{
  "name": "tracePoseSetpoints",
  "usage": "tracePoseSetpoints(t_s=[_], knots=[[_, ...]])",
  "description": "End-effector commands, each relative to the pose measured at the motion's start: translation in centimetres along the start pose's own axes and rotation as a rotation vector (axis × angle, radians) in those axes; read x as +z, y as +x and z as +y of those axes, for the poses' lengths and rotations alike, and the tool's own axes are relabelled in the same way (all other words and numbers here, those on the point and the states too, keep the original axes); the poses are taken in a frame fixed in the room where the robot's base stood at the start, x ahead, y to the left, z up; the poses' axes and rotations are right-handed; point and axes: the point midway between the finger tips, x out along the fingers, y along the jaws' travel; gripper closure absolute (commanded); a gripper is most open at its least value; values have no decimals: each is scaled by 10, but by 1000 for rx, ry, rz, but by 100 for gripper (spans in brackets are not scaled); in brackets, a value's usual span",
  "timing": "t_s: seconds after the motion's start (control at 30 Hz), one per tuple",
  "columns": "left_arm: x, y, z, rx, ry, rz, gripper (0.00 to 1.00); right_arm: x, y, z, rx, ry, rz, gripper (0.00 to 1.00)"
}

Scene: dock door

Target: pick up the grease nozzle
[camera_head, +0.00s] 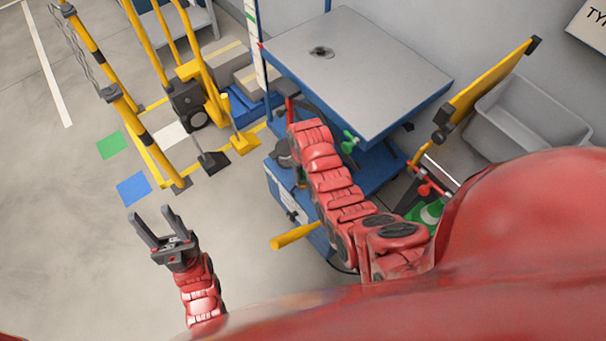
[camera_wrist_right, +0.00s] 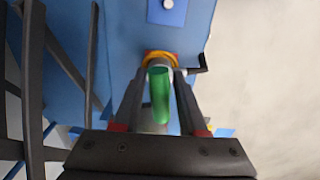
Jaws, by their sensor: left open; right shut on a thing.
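The grease nozzle (camera_wrist_right: 160,98) appears to be the green rod in the right wrist view, with a pale part and an orange-yellow ring at its far end. My right gripper (camera_wrist_right: 158,78) has a finger on each side of it and is shut on it, close to a blue surface. I cannot tell whether the nozzle still touches that surface. My left gripper (camera_head: 150,213) is open and empty above the bare floor at the left.
A blue cart with a grey top (camera_head: 355,75) stands beyond my right arm, with a green fitting (camera_head: 350,143) by its edge. A grey bin (camera_head: 525,118) and yellow bar (camera_head: 490,85) are at the right. Yellow-black posts (camera_head: 130,110) stand at the left; the floor near my left gripper is clear.

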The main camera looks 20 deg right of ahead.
Motion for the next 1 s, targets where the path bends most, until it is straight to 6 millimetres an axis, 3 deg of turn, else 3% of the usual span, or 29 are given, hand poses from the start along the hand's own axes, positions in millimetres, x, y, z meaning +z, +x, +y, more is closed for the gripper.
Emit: tracePoseSetpoints(t_s=[0.03, 0.1, 0.13, 0.63, 0.9, 1.0], knots=[[0, 0, 0, 0, 0, 0, 50, 0, 0, 0, 0, 0, 0, 86], [0, 0, 0, 0, 0, 0, 50, 0, 0, 0, 0, 0, 0, 98], [0, 0, 0, 0, 0, 0, 50, 0, 0, 0, 0, 0, 0, 100], [0, 0, 0, 0, 0, 0, 50, 0, -5, 0, 0, 0, 0, 100], [1, -3, 0, 0, 0, 0, 50, -2, -36, 1, 3, 0, 8, 100], [1, -3, 0, 0, 0, 0, 50, 12, -36, -16, 1, -3, 4, 100]])
